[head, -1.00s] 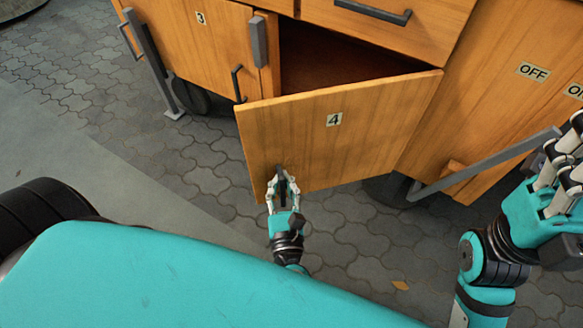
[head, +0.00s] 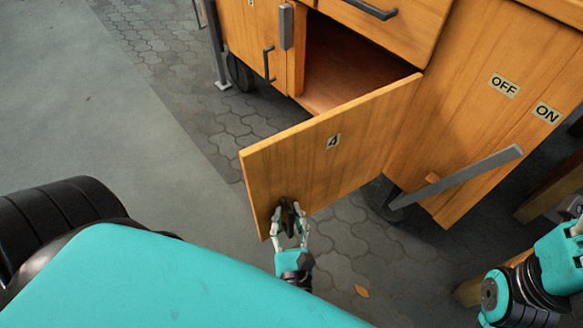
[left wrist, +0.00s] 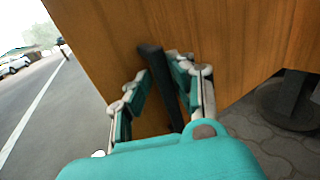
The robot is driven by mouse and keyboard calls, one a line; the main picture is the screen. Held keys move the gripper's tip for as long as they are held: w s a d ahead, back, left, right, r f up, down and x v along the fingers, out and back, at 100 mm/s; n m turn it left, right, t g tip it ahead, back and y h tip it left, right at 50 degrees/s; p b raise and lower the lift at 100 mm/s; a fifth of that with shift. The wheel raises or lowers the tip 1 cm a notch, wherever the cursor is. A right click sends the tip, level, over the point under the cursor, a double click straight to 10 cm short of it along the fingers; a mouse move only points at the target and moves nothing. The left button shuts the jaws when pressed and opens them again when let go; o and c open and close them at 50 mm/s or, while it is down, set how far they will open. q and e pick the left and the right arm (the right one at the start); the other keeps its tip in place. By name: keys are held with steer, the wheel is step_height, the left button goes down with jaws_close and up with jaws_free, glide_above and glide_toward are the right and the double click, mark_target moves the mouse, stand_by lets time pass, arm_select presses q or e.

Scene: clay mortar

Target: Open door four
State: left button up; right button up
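Door four (head: 330,165) is a wooden cabinet door with a "4" label, swung well open toward me. Its dark handle (head: 289,213) is near the lower left corner of its front. My left gripper (head: 289,208) has its fingers closed around this handle. In the left wrist view the handle (left wrist: 160,85) stands between the two fingertips (left wrist: 158,66), against the wood of the door (left wrist: 235,45). My right gripper (head: 577,215) is only partly in view at the right edge, so its opening cannot be made out.
The open compartment (head: 345,65) behind the door looks empty where visible. Another door with a handle (head: 268,65) is shut on its left, and a drawer (head: 395,25) is above. A grey lever (head: 465,175) juts from the OFF/ON panel at right. Paving lies clear at left.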

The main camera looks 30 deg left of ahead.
mark_target(287, 177)
arm_select(q)
steer(key=shift+o, duration=1)
steer(key=shift+w, duration=0.1)
steer(key=shift+r, duration=0.25)
step_height(287, 177, up, 10)
steer(key=shift+f, duration=0.2)
